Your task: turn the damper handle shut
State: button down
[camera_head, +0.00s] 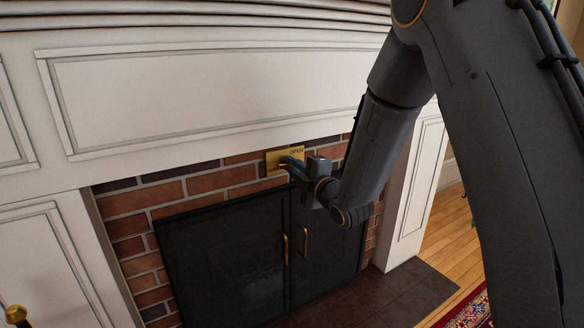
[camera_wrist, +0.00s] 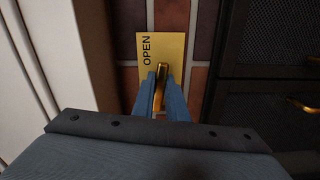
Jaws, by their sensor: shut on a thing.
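The damper handle is a brass lever (camera_wrist: 161,72) on a yellow plate (camera_wrist: 174,48) marked OPEN. In the head view the plate (camera_head: 272,159) is fixed to the brick above the fireplace doors. My gripper (camera_wrist: 161,88) is shut on the handle, with one blue finger on each side of it. In the head view my gripper (camera_head: 287,164) reaches the plate from the right and covers part of it. The outer end of the handle lies between the fingers and is partly hidden. Any other marking on the plate is too small or covered to read.
Black fireplace doors (camera_head: 225,262) with brass pulls (camera_head: 286,249) are below the plate, in a brick surround (camera_head: 128,247). A white mantel (camera_head: 200,95) juts out above. A dark hearth (camera_head: 395,298) lies in front. A brass knob (camera_head: 16,314) stands at lower left.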

jog(key=shift+f+n, duration=0.1)
jog(key=shift+n, duration=0.6)
jog(key=c, duration=1.8)
grip_release()
jog(key=shift+o, duration=0.2)
jog(key=shift+s+d, duration=0.1)
jog(key=p+v, duration=0.1)
jog(key=v, duration=0.6)
jog(key=shift+s+d, duration=0.15)
jog(key=shift+s, duration=0.1)
